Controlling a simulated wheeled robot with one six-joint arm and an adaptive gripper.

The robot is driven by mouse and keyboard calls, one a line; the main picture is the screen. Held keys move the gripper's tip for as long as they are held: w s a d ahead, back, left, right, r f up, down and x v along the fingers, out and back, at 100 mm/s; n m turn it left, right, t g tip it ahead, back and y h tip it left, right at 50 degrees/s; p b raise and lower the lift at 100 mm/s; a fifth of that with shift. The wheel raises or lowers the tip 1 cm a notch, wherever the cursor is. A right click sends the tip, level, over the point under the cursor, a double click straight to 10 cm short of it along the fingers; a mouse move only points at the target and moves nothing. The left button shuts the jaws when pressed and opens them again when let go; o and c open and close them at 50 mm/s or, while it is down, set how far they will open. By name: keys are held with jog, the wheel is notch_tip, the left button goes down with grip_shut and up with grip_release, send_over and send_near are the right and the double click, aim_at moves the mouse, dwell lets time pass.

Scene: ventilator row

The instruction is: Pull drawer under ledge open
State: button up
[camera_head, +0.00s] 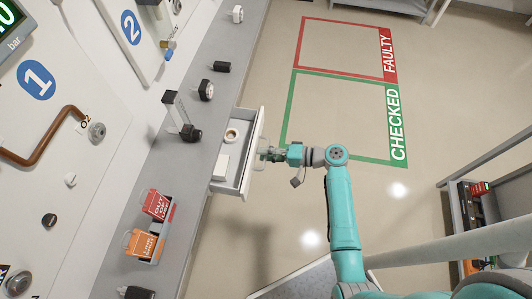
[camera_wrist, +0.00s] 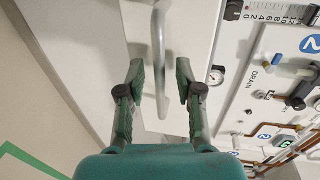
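The drawer (camera_head: 245,165) under the grey ledge (camera_head: 188,170) stands pulled out, its inside visible from above. It holds a round ring-shaped item (camera_head: 232,134) and a white block (camera_head: 221,167). My gripper (camera_head: 268,155) is at the drawer's front, by its handle. In the wrist view the pale curved handle (camera_wrist: 160,62) runs between the two fingers of my gripper (camera_wrist: 159,72). The fingers are apart, with a gap on each side of the handle. The drawer front (camera_wrist: 190,28) shows behind it.
Orange and red tags (camera_head: 150,225) and several small black parts lie on the ledge. The wall panel with gauges and pipes is at left. The floor has red and green marked areas (camera_head: 343,115). A shelf cart (camera_head: 478,225) stands at right.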

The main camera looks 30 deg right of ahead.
jog(key=shift+c, duration=0.2)
grip_shut()
jog(key=v, duration=0.3)
jog(key=shift+s+d+f, duration=0.3)
jog(key=shift+f, duration=0.05)
jog(key=shift+o, duration=0.2)
grip_release()
